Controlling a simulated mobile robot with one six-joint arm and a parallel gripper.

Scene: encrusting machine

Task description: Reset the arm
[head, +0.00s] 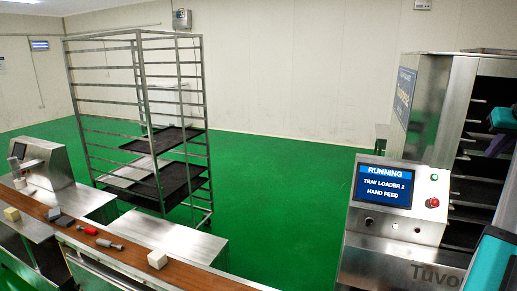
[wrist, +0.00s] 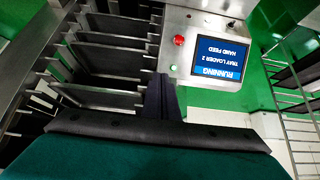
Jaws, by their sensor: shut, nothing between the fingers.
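My gripper (wrist: 160,92) is shut and empty. In the wrist view its dark fingers point toward the tray loader machine (wrist: 118,45) and its slots. In the head view a dark part of my gripper (head: 496,144) shows at the right edge, in front of the slotted machine (head: 466,150). My teal arm partly shows there, cut off by the frame edge. I cannot tell how far the fingers are from the slots.
The control panel (head: 383,186) reads "RUNNING TRAY LOADER 2 HAND FEED" and has a red button (head: 432,202). A tall metal rack (head: 139,100) with dark trays stands left. A brown conveyor (head: 130,256) carries small blocks. Green floor (head: 280,185) between is clear.

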